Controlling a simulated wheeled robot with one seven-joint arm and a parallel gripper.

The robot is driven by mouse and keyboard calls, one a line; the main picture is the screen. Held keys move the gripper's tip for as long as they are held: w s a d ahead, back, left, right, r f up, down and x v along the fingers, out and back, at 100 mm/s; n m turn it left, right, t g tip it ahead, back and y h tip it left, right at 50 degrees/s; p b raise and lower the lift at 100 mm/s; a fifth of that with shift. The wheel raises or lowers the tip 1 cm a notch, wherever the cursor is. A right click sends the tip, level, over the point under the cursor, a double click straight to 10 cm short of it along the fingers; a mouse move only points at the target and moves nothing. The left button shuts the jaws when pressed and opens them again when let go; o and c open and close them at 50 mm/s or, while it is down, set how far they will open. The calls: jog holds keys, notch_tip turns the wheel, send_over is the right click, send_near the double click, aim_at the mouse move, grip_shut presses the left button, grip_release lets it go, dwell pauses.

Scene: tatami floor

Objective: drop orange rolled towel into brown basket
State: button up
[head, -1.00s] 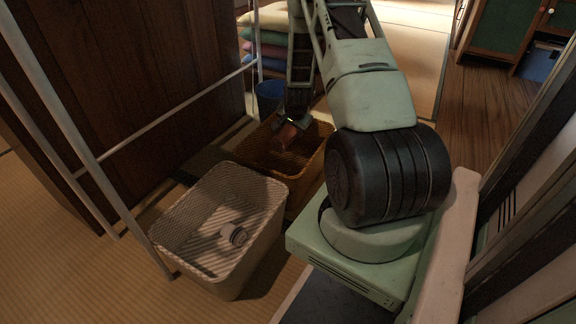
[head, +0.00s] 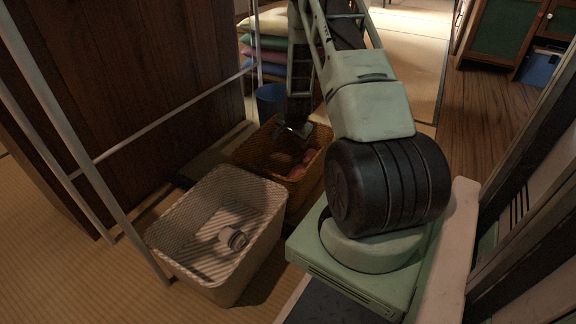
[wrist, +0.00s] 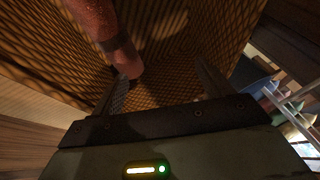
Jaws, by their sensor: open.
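The brown basket (head: 253,150) stands on the floor behind the white basket in the head view, and its woven walls (wrist: 205,40) fill much of the wrist view. The orange rolled towel (head: 307,162) lies inside the brown basket, on its right side in the head view. In the wrist view the towel (wrist: 98,22) shows at upper left with a darker band around it, its near end by the left finger. My gripper (head: 298,138) points down over the brown basket, fingers apart (wrist: 165,88) and holding nothing. Part of the towel is outside the wrist view.
A white basket (head: 168,246) with a small white-and-grey roll (head: 233,238) stands in front. A blue bin (head: 270,98) and stacked cushions (head: 272,45) are behind. A white rack frame (head: 110,190) and dark wooden panel (head: 110,80) stand at left.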

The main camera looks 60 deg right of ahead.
jog(key=p+v, duration=0.9)
jog(key=v, duration=0.8)
jog(key=shift+s, duration=0.1)
